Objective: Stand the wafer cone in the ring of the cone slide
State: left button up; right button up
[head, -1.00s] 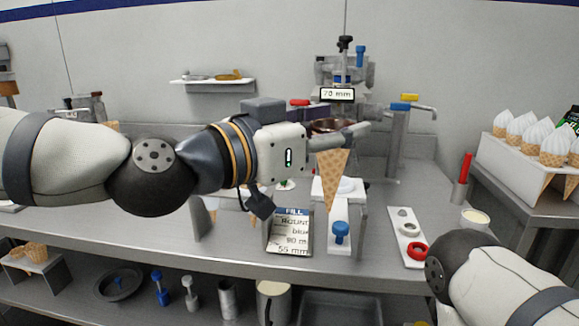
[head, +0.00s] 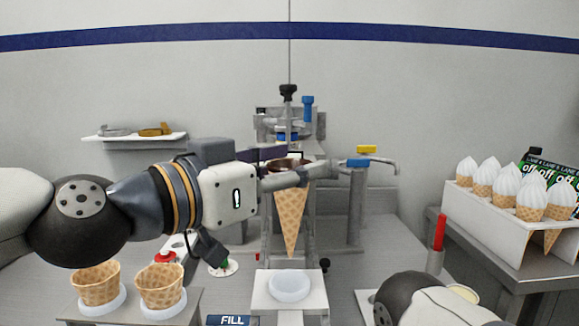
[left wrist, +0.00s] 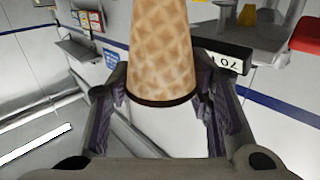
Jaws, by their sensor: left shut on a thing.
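My left gripper (head: 292,180) is shut on the wafer cone (head: 291,222) near its wide top. The cone hangs upright, point down, over the cone slide (head: 262,293). Its tip appears just above and behind the white ring (head: 290,284) in the head view, apart from it; the exact depth is hard to judge. In the left wrist view the cone (left wrist: 162,50) sits between the two fingers, its dark rim towards the camera. Only part of my right arm shows at the lower right; its gripper is not in view.
Two wafer cups (head: 96,284) stand in a holder at the lower left. A machine with a blue-knobbed top (head: 308,108) stands behind the cone. Filled cones (head: 482,178) stand in a white rack at the right, beyond a red-handled tool (head: 439,233).

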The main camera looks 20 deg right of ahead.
aim_at(282, 201)
pick_arm(q)
jog(key=shift+s+a+r, duration=0.15)
jog(key=shift+s+r, duration=0.05)
jog(key=shift+s, duration=0.3)
jog(key=shift+w+f+b, duration=0.1)
jog(key=shift+f+b, duration=0.25)
jog(key=shift+f, duration=1.7)
pick_arm(e)
jog(key=shift+s+a+f, duration=0.1)
jog(key=shift+s+f, duration=0.3)
jog(key=shift+s, duration=0.35)
pick_arm(q)
jog(key=shift+a, duration=0.1)
pick_arm(e)
jog(key=shift+w+r, duration=0.25)
pick_arm(q)
jog(key=shift+f, duration=0.1)
notch_tip(282, 201, down, 9)
jog(key=b, duration=0.2)
jog(key=o, duration=0.8)
pick_arm(e)
jog(key=shift+g, duration=0.6)
jog(key=s+f, duration=0.3)
